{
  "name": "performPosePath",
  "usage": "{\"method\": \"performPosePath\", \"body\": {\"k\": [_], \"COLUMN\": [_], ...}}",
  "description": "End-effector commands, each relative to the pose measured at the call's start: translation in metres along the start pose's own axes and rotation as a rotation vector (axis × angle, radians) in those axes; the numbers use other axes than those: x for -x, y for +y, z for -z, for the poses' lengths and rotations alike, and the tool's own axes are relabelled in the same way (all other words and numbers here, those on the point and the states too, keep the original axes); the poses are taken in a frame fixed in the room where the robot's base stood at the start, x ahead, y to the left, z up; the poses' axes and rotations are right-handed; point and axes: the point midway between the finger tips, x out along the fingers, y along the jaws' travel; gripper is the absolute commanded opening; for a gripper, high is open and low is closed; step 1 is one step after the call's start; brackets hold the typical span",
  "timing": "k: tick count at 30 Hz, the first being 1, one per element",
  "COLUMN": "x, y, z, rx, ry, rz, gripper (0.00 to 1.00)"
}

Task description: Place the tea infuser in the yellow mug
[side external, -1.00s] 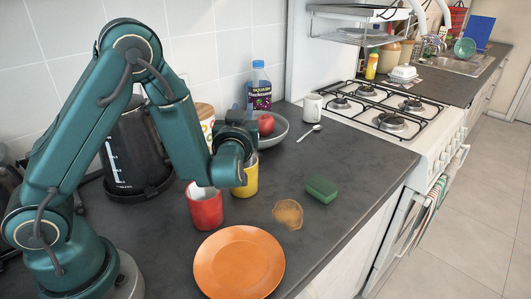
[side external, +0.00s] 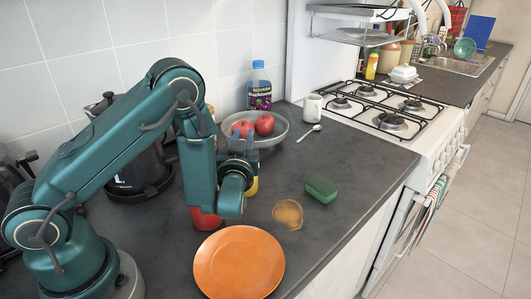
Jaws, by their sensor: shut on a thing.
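The yellow mug (side external: 253,186) stands on the dark counter behind my wrist. Only a narrow strip of its side shows, and its opening is hidden. My gripper (side external: 240,152) is partly visible above and behind the wrist, close over the yellow mug. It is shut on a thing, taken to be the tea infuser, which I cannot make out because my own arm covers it. No infuser shows elsewhere on the counter. Whether the held thing touches or enters the mug cannot be seen.
A red mug (side external: 204,219) stands in front, partly covered by my arm. An orange plate (side external: 239,262), a tan patch (side external: 288,214) and a green sponge (side external: 322,189) lie nearby. Behind are a bowl (side external: 282,138) with red fruit, a bottle (side external: 259,88), a white mug (side external: 312,107) and a black kettle (side external: 140,165).

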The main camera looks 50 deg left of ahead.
Motion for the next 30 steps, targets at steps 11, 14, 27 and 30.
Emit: {"method": "performPosePath", "body": {"k": [11,14,27,30], "x": [0.0,0.0,0.047,0.062], "y": [0.0,0.0,0.002,0.002], "z": [-0.002,-0.002,0.001,0.001], "rx": [0.0,0.0,-0.002,-0.002], "ry": [0.0,0.0,-0.002,-0.001], "rz": [0.0,0.0,-0.009,-0.009], "gripper": [0.55,0.55,0.55,0.55]}}
